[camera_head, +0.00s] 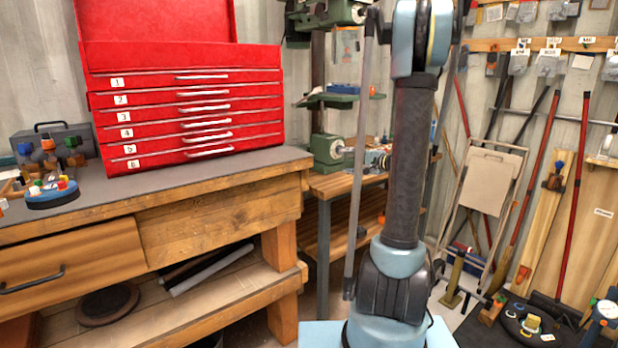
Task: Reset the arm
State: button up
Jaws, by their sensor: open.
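My arm (410,160) stands upright right of the middle, with a pale blue base, a dark grey long link and a pale blue joint at the top edge. Beyond that joint the arm leaves the picture at the top. My gripper is not in view, so its jaws and anything near them are hidden.
A wooden workbench (170,225) fills the left and carries a red tool chest (110,120), a grey toolbox (75,135) and a blue round holder (52,195). Behind my arm are green machines (328,150). Long-handled tools and a folded frame (485,180) lean at right.

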jog(key=s+a+f+n+g+h, duration=0.2)
jog(key=s+a+n+g, duration=0.15)
jog(key=s, duration=0.75)
jog(key=s+a+f+n+g+h, duration=0.25)
jog(key=s+a, duration=0.25)
jog(key=s, duration=0.5)
jog(key=s+d+f+n+g+h, duration=0.1)
jog(key=s+d+f+h, duration=0.1)
jog(key=s, duration=0.5)
jog(key=s+d+f+n+g+h, duration=0.1)
jog(key=s+d+f+n+h, duration=0.1)
jog(key=s, duration=0.5)
jog(key=s+d+f+n+g+h, duration=0.1)
jog(key=s+d+f+n+h, duration=0.1)
jog(key=s+d+f, duration=0.2)
jog(key=s+f, duration=0.1)
jog(key=s, duration=0.2)
jog(key=shift+s+g, duration=0.3)
jog(key=shift+g, duration=0.1)
jog(key=shift+w+f, duration=0.25)
jog(key=shift+w, duration=0.2)
